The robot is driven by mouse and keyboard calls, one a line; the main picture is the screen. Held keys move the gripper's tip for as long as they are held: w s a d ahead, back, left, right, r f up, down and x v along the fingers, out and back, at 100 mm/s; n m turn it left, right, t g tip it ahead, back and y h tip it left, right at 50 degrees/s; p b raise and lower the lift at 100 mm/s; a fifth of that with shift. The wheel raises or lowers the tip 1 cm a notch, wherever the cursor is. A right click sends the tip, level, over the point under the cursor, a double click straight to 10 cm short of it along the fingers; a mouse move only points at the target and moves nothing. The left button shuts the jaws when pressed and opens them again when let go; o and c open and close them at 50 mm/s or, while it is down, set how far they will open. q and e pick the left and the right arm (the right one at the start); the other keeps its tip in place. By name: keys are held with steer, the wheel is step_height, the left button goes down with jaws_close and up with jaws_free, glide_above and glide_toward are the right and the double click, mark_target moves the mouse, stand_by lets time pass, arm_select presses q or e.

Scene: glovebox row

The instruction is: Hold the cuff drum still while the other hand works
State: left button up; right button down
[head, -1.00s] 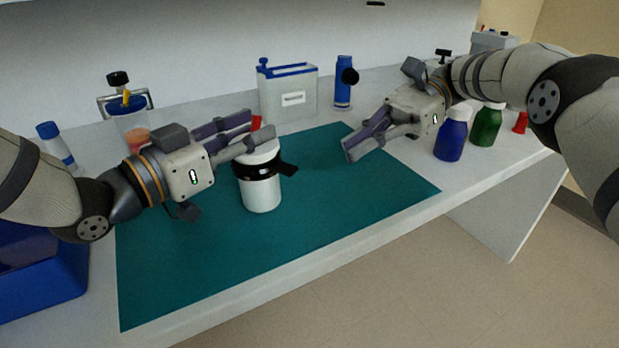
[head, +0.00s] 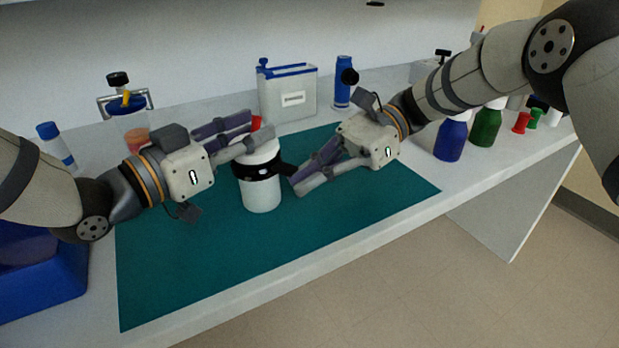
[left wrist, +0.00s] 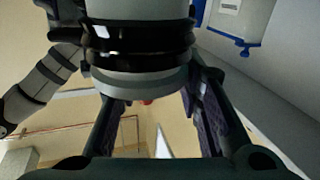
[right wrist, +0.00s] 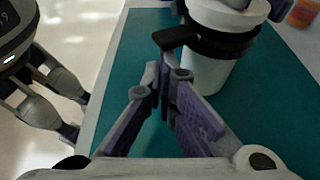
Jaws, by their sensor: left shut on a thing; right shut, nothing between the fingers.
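The cuff drum (head: 262,196) is a white cylinder with a black band and a black tab (head: 288,169) sticking out to the right. It stands upright on the green mat (head: 200,270). My left gripper (head: 262,130) is shut on the drum's white top, above the band; the drum also fills the top of the left wrist view (left wrist: 140,78). My right gripper (head: 297,184) is shut and empty, its fingertips close beside the tab. In the right wrist view the fingertips (right wrist: 166,80) are just below the tab (right wrist: 175,38); I cannot tell whether they touch.
A white box with a blue rim (head: 288,98) and a blue bottle (head: 344,85) stand behind the mat. Blue (head: 451,138) and green (head: 486,127) jars stand at right. A blue bin (head: 45,270) is at front left. The mat's front is clear.

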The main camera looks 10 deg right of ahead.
steer(key=shift+r, duration=1.2)
arm_select(q)
steer(key=shift+f, duration=0.25)
jaws_close()
arm_select(e)
steer(key=v, duration=1)
steer(key=shift+f, duration=0.15)
arm_select(q)
steer(key=o, duration=1.9)
jaws_free()
steer(key=shift+o, duration=0.2)
steer(key=shift+r, duration=0.15)
steer(key=shift+r, duration=0.1)
steer(key=shift+o, duration=0.3)
